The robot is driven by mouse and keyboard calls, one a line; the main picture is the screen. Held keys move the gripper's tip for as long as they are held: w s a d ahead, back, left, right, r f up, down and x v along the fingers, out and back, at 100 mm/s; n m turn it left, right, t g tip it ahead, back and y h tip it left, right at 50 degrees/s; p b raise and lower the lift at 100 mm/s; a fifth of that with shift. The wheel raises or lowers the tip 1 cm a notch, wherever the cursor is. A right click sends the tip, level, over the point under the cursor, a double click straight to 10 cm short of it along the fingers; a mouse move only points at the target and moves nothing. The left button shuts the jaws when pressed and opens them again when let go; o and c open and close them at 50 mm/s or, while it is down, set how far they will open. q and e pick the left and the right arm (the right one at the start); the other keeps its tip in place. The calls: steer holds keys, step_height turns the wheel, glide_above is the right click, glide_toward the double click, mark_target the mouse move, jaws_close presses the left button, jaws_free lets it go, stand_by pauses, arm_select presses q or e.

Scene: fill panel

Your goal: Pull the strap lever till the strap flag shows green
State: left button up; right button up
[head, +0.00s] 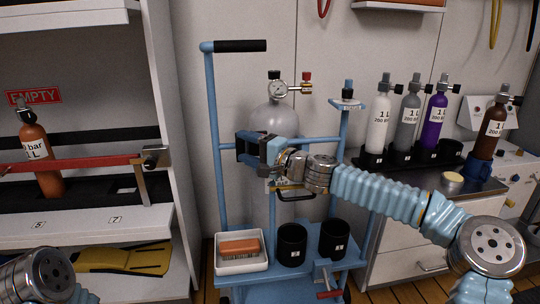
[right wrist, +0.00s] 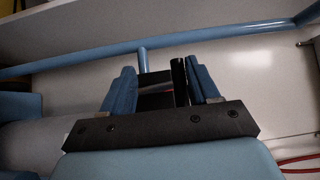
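A grey cylinder (head: 275,120) with a gauge stands in the blue cart (head: 215,140). Below my right forearm, a dark looped handle (head: 296,197) with a yellow strip (head: 289,187) shows at the cylinder's front; I cannot tell whether it is the strap lever. No green flag is visible; my arm hides part of this area. My right gripper (head: 247,147) points left in front of the cylinder, its fingers apart. In the right wrist view, the fingers (right wrist: 163,92) stand apart, with dark parts between them; I cannot make out a grip. My left gripper is out of view.
A blue rail (right wrist: 70,66) crosses the right wrist view. On the cart's lower shelf are a white tray (head: 242,265) and black cups (head: 291,244). A shelf with a red bar (head: 80,163) stands left; several bottles (head: 408,118) stand on the right counter.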

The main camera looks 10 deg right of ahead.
steer(key=v, duration=1.1)
steer(key=shift+s+d+f, duration=0.15)
steer(key=shift+s+d, duration=0.05)
steer(key=shift+d, duration=0.1)
